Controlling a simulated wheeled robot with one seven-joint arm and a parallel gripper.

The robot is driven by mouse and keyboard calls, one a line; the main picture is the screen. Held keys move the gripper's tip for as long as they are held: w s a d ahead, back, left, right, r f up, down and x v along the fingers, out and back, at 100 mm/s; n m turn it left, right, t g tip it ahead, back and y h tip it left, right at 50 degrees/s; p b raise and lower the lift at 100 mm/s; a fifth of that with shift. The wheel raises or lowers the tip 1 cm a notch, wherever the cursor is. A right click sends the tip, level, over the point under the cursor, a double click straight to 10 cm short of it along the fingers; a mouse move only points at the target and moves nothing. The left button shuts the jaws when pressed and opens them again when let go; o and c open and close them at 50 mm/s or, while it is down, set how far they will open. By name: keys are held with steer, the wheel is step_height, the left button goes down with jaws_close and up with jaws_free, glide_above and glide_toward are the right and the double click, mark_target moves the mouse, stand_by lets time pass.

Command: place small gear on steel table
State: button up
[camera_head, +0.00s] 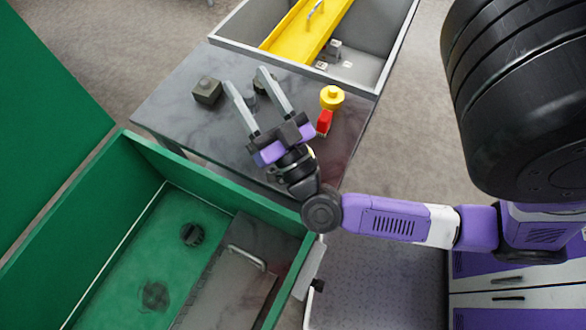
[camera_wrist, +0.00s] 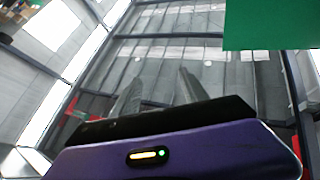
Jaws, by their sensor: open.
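The grey steel table (camera_head: 165,112) stands in the middle of the head view. My gripper (camera_head: 245,78) is over it, its two long grey fingers spread apart and pointing to the far side. The fingers also show in the wrist view (camera_wrist: 158,88), with nothing seen between them there. In the head view a small grey piece (camera_head: 250,98) shows between the fingers, partly hidden; I cannot tell whether it is the small gear. A dark round gear-like part (camera_head: 192,234) lies in the green bin (camera_head: 75,215), and a second dark round part (camera_head: 155,295) lies nearer.
A dark block (camera_head: 207,90) sits on the table left of the fingers. A yellow round part (camera_head: 332,97) and a red block (camera_head: 324,122) stand at the right. A grey bin with a yellow panel (camera_head: 300,25) is behind. The table's left part is clear.

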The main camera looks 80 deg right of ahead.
steer(key=s+a+f+n+g+y, duration=0.1)
steer(key=s+a+f+n+y, duration=0.3)
steer(key=a+y, duration=0.4)
steer(key=s+a+f+n+g+y, duration=0.1)
steer(key=s+a+f+n+y, duration=0.4)
steer(key=s+a+n+y, duration=0.1)
steer(key=s+a+y, duration=0.1)
steer(key=a+y, duration=0.1)
steer(key=shift+a+f, duration=0.15)
steer(key=shift+a, duration=0.15)
